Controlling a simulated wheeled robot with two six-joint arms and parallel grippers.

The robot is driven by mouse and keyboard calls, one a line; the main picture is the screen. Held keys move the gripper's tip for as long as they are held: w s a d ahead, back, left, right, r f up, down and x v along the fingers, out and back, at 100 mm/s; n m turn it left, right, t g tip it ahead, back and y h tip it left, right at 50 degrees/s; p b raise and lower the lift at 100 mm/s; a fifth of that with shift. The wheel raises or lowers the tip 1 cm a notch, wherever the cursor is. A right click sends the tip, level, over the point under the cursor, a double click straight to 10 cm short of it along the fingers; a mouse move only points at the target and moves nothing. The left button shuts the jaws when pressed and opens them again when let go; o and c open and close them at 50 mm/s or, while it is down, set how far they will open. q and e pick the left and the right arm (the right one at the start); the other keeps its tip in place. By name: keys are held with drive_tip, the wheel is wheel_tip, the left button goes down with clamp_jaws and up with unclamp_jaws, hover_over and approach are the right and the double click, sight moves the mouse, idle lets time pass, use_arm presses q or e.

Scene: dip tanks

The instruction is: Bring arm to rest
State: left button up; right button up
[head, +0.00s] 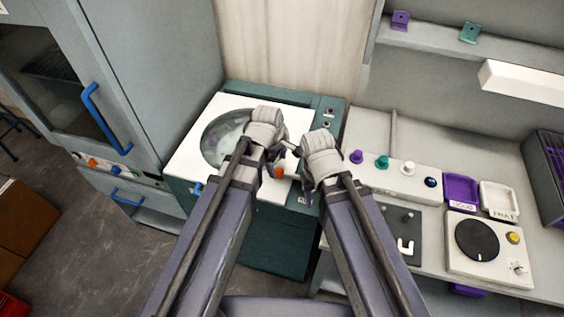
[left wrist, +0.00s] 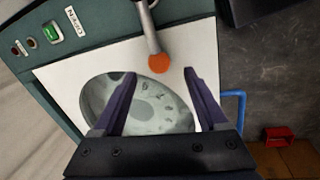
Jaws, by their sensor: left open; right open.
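My left gripper (head: 267,168) is over the front of the white-topped dip tank (head: 187,158), its fingers mostly hidden by my own wrist in the head view. In the left wrist view my left gripper (left wrist: 160,74) is open, with nothing between its two purple fingers. An orange ball knob (left wrist: 158,63) on a grey lever lies just beyond the fingertips; it also shows in the head view (head: 280,172). My right gripper (head: 309,197) is open beside the tank's right front edge, its fingers partly hidden. I cannot tell whether either touches anything.
The tank's round basin (head: 212,148) holds pale liquid. A grey cabinet (head: 135,60) with blue handles stands left. On the right, a bench carries a button panel (head: 393,180), trays (head: 498,199) and a dial unit (head: 493,262).

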use_arm(q)
drive_tip(key=shift+s+a+r+p, duration=0.15)
drive_tip(key=shift+r+p, duration=0.25)
drive_tip(key=shift+r, duration=0.45)
use_arm(e)
drive_tip(key=shift+s+d+r, duration=0.1)
drive_tip(key=shift+d+r, duration=0.2)
drive_tip(key=shift+r, duration=0.5)
use_arm(q)
drive_tip(key=shift+s, duration=0.1)
